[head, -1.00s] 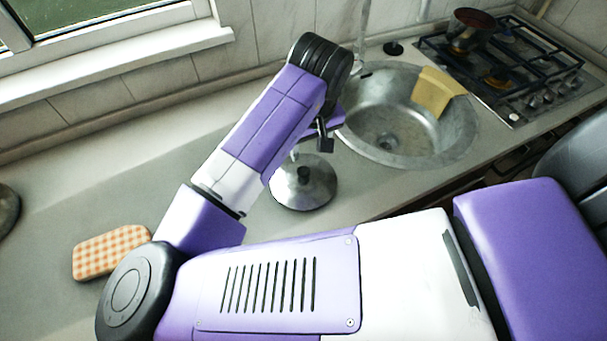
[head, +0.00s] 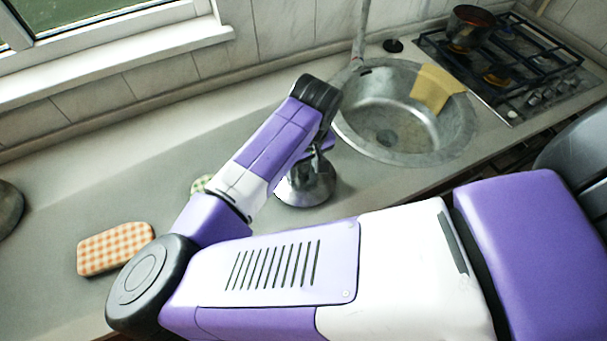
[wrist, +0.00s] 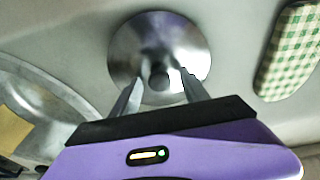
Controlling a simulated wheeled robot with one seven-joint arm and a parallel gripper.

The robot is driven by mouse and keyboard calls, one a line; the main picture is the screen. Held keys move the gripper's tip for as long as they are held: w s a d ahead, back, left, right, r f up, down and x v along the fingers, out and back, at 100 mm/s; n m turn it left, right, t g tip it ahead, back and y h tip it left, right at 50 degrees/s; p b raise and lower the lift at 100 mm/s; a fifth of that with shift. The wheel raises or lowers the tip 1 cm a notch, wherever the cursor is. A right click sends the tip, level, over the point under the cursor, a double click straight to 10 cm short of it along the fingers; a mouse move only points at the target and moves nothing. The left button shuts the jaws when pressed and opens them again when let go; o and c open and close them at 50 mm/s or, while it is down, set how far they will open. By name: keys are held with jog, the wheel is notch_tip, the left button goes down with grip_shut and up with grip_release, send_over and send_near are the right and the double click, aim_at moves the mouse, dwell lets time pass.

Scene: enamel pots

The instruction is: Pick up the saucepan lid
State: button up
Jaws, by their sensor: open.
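The saucepan lid (head: 307,185) is a shiny round metal lid lying on the counter just left of the sink in the head view. My arm hides part of it there. My gripper (wrist: 158,80) is open, with one finger on each side of the knob in that view. I cannot tell whether the fingers touch the lid. In the head view the fingers are mostly hidden behind the wrist.
The steel sink (head: 403,110) with a yellow cloth (head: 437,88) is to the right. A gas hob (head: 510,70) holds a pot (head: 472,25). An orange checked pad (head: 116,248) lies left. A green checked pad (wrist: 291,50) lies near the lid, and shows partly behind my arm.

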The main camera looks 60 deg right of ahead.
aim_at(305, 169)
grip_shut()
jog(key=shift+r, duration=0.1)
dwell(0.3)
notch_tip(305, 169, up, 18)
dwell(0.5)
